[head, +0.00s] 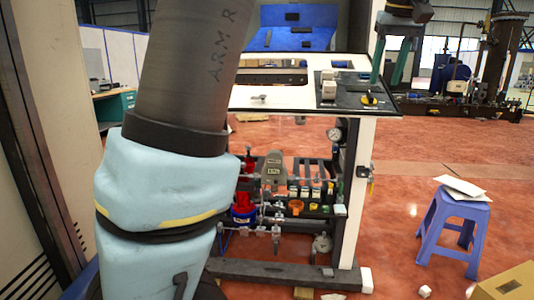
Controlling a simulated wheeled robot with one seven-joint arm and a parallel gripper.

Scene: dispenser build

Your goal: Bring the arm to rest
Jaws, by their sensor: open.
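My arm (185,70) fills the left of the head view, with a dark grey upper link and a light blue padded part below it. My gripper (385,80) hangs down at the top right, with two green fingers set apart and nothing between them. It shows in front of the right end of the dispenser bench's white and black worktop (300,96). I cannot tell its height above the worktop. The upper part of the wrist is cut off by the top edge.
A black tray with a yellow-and-black knob (370,99) and small white blocks (328,83) lies on the worktop's right. Pipes, valves and a gauge (334,134) sit below. A purple stool (452,228) and a cardboard box (508,284) stand at right on open red floor.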

